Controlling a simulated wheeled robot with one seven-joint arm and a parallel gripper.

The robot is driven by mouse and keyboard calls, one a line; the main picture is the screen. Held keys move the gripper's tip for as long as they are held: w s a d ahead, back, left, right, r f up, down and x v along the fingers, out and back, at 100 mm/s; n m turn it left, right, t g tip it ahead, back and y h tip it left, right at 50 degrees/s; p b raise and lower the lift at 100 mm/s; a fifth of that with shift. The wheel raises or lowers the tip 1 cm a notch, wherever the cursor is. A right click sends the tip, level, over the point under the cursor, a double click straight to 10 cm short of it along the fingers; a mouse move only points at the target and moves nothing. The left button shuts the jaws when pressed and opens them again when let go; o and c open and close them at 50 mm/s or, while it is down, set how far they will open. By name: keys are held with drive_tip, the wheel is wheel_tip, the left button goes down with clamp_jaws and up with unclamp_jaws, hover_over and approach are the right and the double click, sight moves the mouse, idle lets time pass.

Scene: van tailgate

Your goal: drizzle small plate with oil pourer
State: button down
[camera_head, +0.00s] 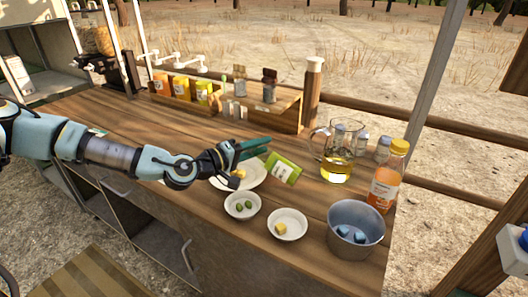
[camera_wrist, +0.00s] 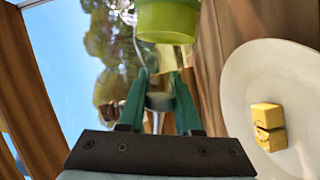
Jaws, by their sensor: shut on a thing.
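My gripper (camera_head: 258,148) is shut on a green bottle with a pale label, which I take to be the oil pourer (camera_head: 284,168). The bottle is tilted and held in the air by the right side of the white plate (camera_head: 253,181). In the wrist view the green fingers (camera_wrist: 162,88) close around its narrow part, and its green body (camera_wrist: 167,20) is at the top. The plate shows at the right of the wrist view (camera_wrist: 242,95) with yellow cubes (camera_wrist: 268,125) on it. I cannot see any oil flowing; the spout is not clear.
Two small bowls, one with green olives (camera_head: 242,206) and one with a yellow cube (camera_head: 281,229), stand in front of the plate. A wooden rack (camera_head: 277,115) is behind.

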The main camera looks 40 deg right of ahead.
sight(257, 175)
wheel_tip(257, 175, down, 3)
drive_tip(key=n+b, duration=0.1)
drive_tip(key=b, duration=0.2)
drive_tip(key=n+h+b, duration=0.1)
drive_tip(key=n+b, duration=0.1)
drive_tip(key=b, duration=0.1)
drive_tip(key=shift+w+r+n+g+h+b, duration=0.15)
drive_tip(key=shift+r+n+g+h+b, duration=0.05)
drive_tip(key=shift+n+g+h+b, duration=0.1)
drive_tip(key=n+b, duration=0.2)
drive_tip(key=b, duration=0.1)
drive_tip(key=shift+f+h, duration=0.15)
drive_tip(key=shift+h, duration=0.25)
drive_tip(key=shift+w+a+b, duration=0.15)
drive_tip(key=shift+w+b, duration=0.2)
drive_tip(key=shift+w, duration=0.05)
drive_tip(key=shift+s+a, duration=0.25)
drive_tip(key=shift+s, duration=0.25)
drive_tip(key=shift+s+d, duration=0.3)
drive_tip(key=shift+d, duration=0.2)
drive_tip(key=shift+w+a+b, duration=0.1)
drive_tip(key=shift+w+b, duration=0.25)
